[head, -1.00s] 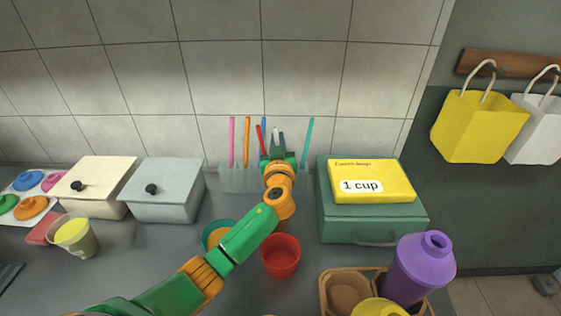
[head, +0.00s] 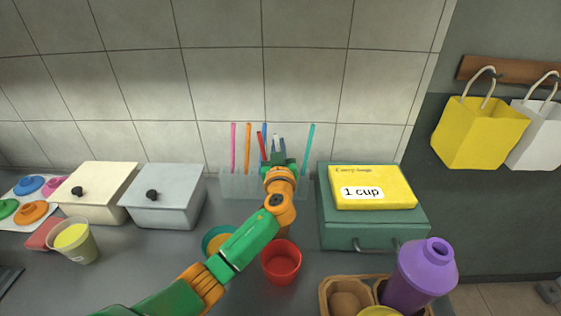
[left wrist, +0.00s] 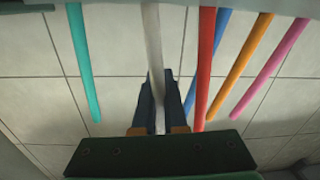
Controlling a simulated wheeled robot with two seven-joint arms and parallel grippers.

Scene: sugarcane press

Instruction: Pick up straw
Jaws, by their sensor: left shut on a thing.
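Several straws stand in a clear holder (head: 236,185) against the tiled wall: pink (head: 233,147), orange (head: 248,148), blue, red (head: 261,148) and teal (head: 308,146). A whitish straw (left wrist: 152,40) shows in the left wrist view among them, between the teal and red ones. My left gripper (head: 279,148) is at the holder, and its dark fingers (left wrist: 158,95) are shut on the whitish straw. The straw's lower part is hidden in the head view by my gripper and arm. My right gripper is out of view.
A red cup (head: 281,272) and a teal cup (head: 210,232) stand beneath my left arm. A teal box (head: 340,235) with a yellow "1 cup" pack (head: 375,180) is right of the holder. Lidded containers (head: 165,210) are left. A purple bottle (head: 420,280) stands front right.

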